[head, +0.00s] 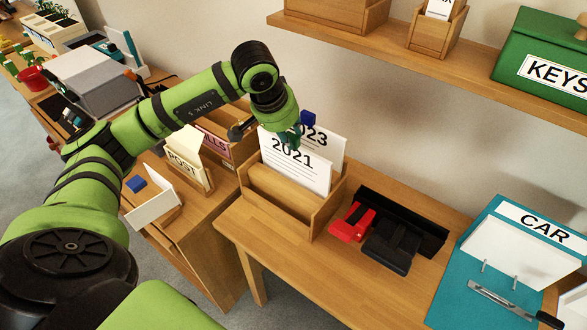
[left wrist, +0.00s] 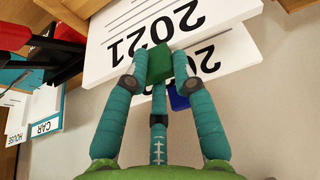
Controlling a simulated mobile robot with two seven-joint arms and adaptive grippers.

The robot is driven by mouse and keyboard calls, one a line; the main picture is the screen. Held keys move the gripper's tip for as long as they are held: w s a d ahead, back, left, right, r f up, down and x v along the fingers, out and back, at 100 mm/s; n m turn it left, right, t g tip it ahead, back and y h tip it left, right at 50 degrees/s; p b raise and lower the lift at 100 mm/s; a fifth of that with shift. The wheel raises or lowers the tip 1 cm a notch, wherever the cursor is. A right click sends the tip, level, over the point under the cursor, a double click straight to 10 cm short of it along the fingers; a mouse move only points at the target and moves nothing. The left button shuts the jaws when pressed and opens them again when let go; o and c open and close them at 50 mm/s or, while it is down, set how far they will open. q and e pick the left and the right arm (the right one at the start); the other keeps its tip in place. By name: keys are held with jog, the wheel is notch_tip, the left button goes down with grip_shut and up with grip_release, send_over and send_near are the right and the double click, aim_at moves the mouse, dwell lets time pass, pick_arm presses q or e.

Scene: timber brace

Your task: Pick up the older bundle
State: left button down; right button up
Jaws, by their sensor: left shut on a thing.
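The 2021 bundle (head: 290,166), white sheets with a black year, stands in a wooden holder (head: 277,192). The 2023 bundle (head: 331,146) stands just behind it, with a blue tab (head: 308,119) on its top. My left gripper (head: 294,137) is at the top edge of the 2021 bundle. In the left wrist view its fingers (left wrist: 160,70) are shut on a green tab (left wrist: 157,62) at the edge of the 2021 bundle (left wrist: 125,22). The bundle's lower part is hidden by the holder's front. My right gripper is not in view.
A red stapler-like object (head: 352,222) and a black device (head: 398,235) lie right of the holder. A teal CAR board (head: 455,265) is farther right. A shelf (head: 375,45) with a green KEYS box (head: 545,65) overhangs behind. POST (head: 190,160) and BILLS holders stand left.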

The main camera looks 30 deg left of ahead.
pick_arm(q)
jog(key=shift+r, duration=0.2)
jog(key=shift+r+p, duration=2.55)
jog(key=shift+r, duration=1.45)
jog(key=shift+f, duration=0.1)
